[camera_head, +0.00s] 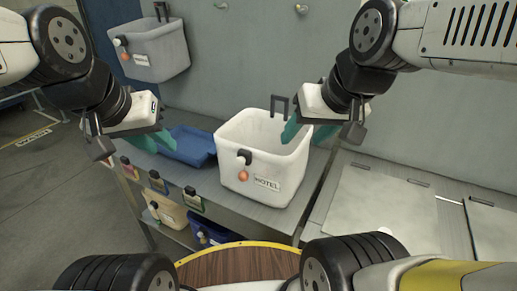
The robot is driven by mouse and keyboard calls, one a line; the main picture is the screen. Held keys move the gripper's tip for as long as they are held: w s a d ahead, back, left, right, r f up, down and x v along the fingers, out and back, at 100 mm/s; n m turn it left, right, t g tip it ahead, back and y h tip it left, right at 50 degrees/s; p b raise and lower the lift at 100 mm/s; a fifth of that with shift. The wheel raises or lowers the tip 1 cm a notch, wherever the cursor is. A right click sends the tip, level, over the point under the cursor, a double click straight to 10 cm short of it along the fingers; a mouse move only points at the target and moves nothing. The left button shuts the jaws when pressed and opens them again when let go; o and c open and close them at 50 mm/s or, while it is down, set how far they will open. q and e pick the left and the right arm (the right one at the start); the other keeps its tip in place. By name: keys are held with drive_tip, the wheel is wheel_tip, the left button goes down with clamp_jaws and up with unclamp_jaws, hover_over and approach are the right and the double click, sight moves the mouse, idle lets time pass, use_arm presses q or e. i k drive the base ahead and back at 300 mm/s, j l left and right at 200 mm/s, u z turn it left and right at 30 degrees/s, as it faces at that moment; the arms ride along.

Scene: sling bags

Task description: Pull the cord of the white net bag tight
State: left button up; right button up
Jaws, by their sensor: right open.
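The white bag (262,180) stands upright and open-topped on the grey bench, with a label reading HOTEL on its front. It looks like a plain box-shaped bag; I cannot make out netting. A dark toggle with an orange ball (243,175) hangs on its front, and a dark loop rises from its back rim. My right gripper (307,132) is open, its teal fingers over the bag's right back rim; I cannot tell whether it touches. My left gripper (154,140) is left of the bag, above the bench and apart from it; its finger gap is unclear.
A blue tray (188,143) lies left of the bag. A grey bag (152,50) hangs on the wall at the upper left. Small coloured tags line the bench's front edge. A tan bin (166,211) and a blue bin (207,236) sit below. Pale panels (380,210) lie at right.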

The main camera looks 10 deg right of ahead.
sight(243, 176)
drive_tip(key=k+u, duration=0.6)
drive_tip(key=u, duration=0.15)
drive_tip(key=k+j+u, duration=0.15)
drive_tip(key=u, duration=0.2)
drive_tip(key=k, duration=0.1)
